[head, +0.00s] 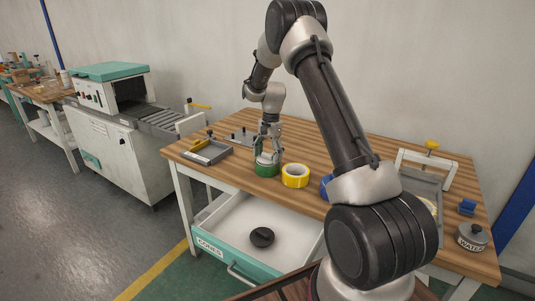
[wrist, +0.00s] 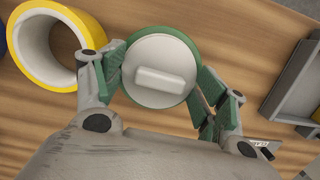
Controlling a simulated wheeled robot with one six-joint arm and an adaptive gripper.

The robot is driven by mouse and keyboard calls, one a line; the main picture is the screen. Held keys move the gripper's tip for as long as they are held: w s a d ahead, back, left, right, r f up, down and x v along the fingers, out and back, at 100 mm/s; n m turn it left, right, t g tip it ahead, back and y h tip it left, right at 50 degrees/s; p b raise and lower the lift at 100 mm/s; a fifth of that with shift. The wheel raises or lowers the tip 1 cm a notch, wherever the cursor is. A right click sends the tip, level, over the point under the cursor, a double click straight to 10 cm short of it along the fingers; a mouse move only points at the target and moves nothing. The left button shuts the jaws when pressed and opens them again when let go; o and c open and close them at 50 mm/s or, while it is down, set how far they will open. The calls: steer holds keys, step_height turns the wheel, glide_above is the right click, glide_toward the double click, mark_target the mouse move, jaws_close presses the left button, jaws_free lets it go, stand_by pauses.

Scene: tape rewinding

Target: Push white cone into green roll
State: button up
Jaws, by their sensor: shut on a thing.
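The green roll (head: 267,169) stands flat on the wooden table near its front edge. The white cone (head: 267,158) sits at the top of the green roll, with its round face and raised bar handle up. In the wrist view the white cone (wrist: 158,78) looks centred over the green roll (wrist: 160,104), whose rim shows as a ring around it. How deep the cone sits is hidden.
The yellow roll (head: 295,176) stands close to the right of the green roll. A blue roll (head: 325,187) is partly behind my arm. A grey dispenser (head: 207,152) lies to the left. Below, an open drawer labelled CONES (head: 210,247) holds a black cone (head: 262,237).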

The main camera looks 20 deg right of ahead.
steer(key=o, duration=1)
steer(key=shift+o, duration=0.2)
steer(key=shift+r, duration=3.5)
